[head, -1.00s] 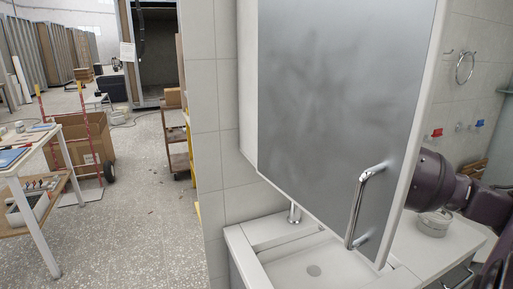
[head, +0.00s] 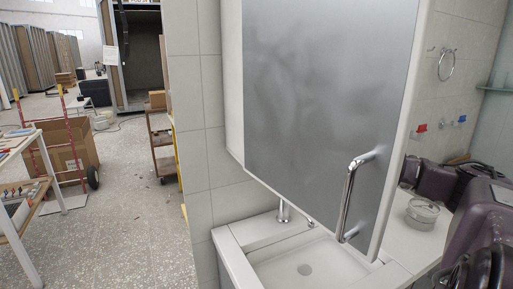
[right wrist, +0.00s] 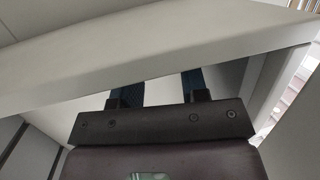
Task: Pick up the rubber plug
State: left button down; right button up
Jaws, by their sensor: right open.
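I cannot make out a rubber plug in either view. My left gripper is in neither view.
The cabinet door (head: 330,110) with its chrome handle (head: 350,195) hangs over the sink. A round container (head: 422,212) stands on the white counter to the right. A towel ring (head: 447,66) is on the tiled wall. Open floor (head: 135,230) lies at left.

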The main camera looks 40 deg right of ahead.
jog(key=shift+b+x, duration=0.45)
jog(key=shift+x, duration=1.4)
jog(key=shift+f, duration=0.1)
jog(key=shift+a, duration=0.1)
jog(key=c, duration=0.7)
